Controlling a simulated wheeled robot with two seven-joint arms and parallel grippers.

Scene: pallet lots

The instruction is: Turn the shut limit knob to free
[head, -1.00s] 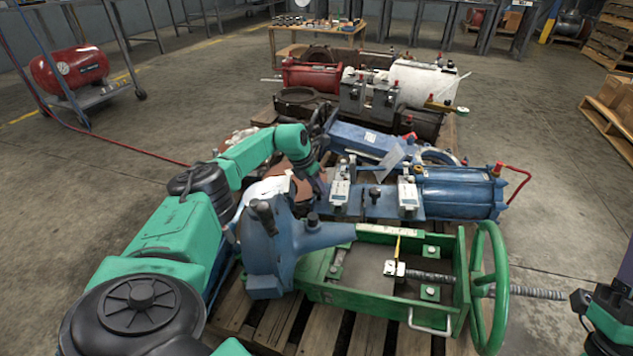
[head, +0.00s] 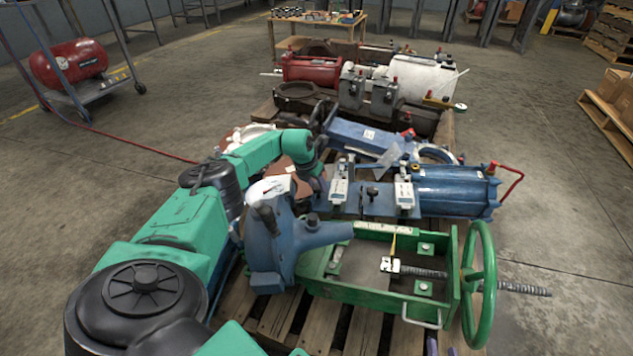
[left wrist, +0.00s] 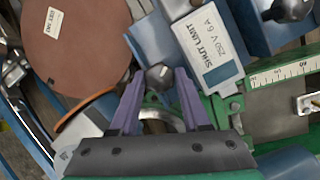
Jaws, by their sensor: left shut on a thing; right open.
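The shut limit box (left wrist: 210,50), a grey-blue switch box with a white label reading "SHUT LIMIT 250 V 6 A", shows in the left wrist view. In the head view a pale box (head: 340,190) stands on the blue actuator beside my left arm. The small grey shut limit knob (left wrist: 158,75) sits at the box's lower left. My left gripper (left wrist: 160,78) has its purple fingers closed on either side of it. Its pointer direction is too small to read. My right gripper (head: 438,346) barely shows at the bottom edge.
A blue casting (head: 275,245) and a green frame with a handwheel (head: 478,285) stand in front on the pallet (head: 265,325). A second switch box (head: 404,190) and a black knob (head: 373,192) are to the right. A brown disc (left wrist: 75,40) lies left of the gripper.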

